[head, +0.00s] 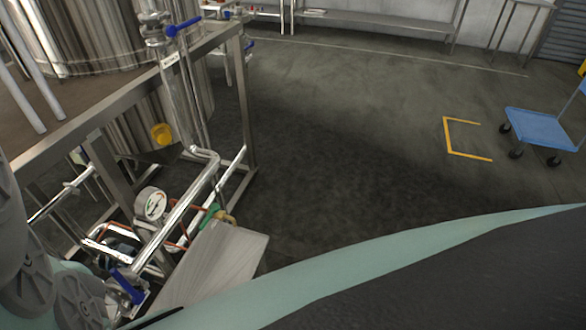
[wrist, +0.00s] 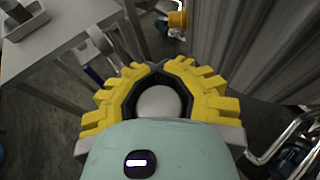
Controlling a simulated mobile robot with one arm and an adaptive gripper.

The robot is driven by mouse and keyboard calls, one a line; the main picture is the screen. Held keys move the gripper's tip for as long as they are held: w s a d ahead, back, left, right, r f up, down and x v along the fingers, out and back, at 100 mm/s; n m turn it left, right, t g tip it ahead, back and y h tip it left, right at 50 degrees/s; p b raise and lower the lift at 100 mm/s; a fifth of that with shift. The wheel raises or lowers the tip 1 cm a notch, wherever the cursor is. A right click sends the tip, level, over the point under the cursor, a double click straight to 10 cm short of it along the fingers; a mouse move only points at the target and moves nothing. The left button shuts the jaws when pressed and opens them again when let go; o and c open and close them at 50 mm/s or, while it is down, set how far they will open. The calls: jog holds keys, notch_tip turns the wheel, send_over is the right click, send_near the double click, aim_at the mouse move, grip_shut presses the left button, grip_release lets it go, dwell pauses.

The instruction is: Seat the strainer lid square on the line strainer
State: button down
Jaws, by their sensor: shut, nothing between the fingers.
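My gripper (wrist: 160,67) shows in the wrist view with stepped yellow fingers closed into a ring. It is shut and empty; a pale round surface shows through the ring. I cannot pick out the strainer lid or the line strainer with certainty in either view. A yellow round piece (head: 161,133) sits beside the tank in the head view. A similar yellow piece (wrist: 177,19) shows beyond the fingertips in the wrist view, apart from them. In the head view my gripper is not visible, and my own body hides the lower part.
Steel pipework with a pressure gauge (head: 152,203) and blue-handled valves (head: 127,286) fills the left, beside a grey board (head: 222,264). A grey table (wrist: 62,30) with a white tray (wrist: 38,20) stands left in the wrist view. Open floor reaches a blue cart (head: 540,128).

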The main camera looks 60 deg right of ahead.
jog(key=c, duration=1.7)
grip_release()
jog(key=shift+d+f+b, duration=0.1)
jog(key=shift+f+b, duration=0.2)
jog(key=shift+f, duration=0.55)
jog(key=o, duration=0.7)
jog(key=v, duration=1.2)
